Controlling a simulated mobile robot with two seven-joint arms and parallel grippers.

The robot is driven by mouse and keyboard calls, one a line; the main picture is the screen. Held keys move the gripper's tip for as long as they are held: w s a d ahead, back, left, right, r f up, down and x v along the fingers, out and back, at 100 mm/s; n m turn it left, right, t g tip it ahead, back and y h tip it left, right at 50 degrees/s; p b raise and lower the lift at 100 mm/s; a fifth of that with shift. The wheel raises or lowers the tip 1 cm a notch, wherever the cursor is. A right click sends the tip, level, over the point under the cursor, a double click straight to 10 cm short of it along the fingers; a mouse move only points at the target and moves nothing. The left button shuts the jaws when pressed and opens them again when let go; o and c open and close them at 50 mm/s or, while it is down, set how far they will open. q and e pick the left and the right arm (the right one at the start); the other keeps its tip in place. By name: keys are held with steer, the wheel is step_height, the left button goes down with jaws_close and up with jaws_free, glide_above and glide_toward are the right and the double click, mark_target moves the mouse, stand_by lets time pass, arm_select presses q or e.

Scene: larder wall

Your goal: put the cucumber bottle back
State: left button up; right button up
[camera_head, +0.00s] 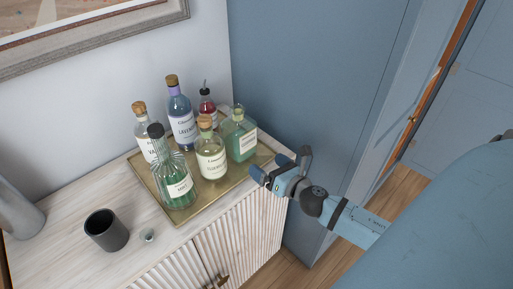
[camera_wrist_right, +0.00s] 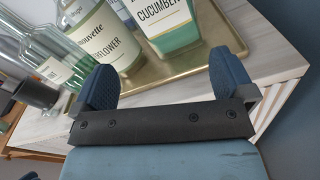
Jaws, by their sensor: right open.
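My right gripper (camera_head: 280,166) is open and empty, just off the tray's right end and apart from the bottle. In the right wrist view its two blue fingers (camera_wrist_right: 163,76) are spread, with the bottle beyond them. My left gripper is not in view.
Several other bottles share the tray, including a pale flower bottle (camera_head: 211,158) left of the cucumber bottle and a green ribbed one (camera_head: 176,185) in front. A dark cup (camera_head: 106,231) and a small stopper (camera_head: 147,235) sit on the cabinet top. A blue panel (camera_head: 300,90) rises behind.

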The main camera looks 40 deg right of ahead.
steer(key=s+a+f+m, duration=0.1)
steer(key=f+m, duration=0.1)
steer(key=m, duration=0.1)
steer(key=s+a+f+m+g, duration=0.1)
steer(key=a+f+m, duration=0.1)
steer(key=m, duration=0.2)
steer(key=s+a+f+m+g, duration=0.1)
steer(key=s+f+m, duration=0.1)
steer(key=m, duration=0.1)
steer(key=shift+a+f, duration=0.2)
steer(key=shift+f, duration=0.1)
steer(key=s+a+f+m+g+y, duration=0.15)
steer(key=s+a+f+m, duration=0.35)
steer(key=m, duration=0.5)
steer(key=s+a+f+m+g+y, duration=0.1)
steer(key=s+a+f+m+g, duration=0.3)
steer(key=a+m, duration=0.5)
step_height(320, 180, up, 8)
steer(key=s+d+m+p, duration=0.1)
steer(key=p, duration=0.7)
steer(key=shift+d+t+h, duration=0.35)
steer(key=shift+d+t, duration=0.05)
steer(key=shift+t, duration=0.05)
steer(key=shift+r, duration=0.2)
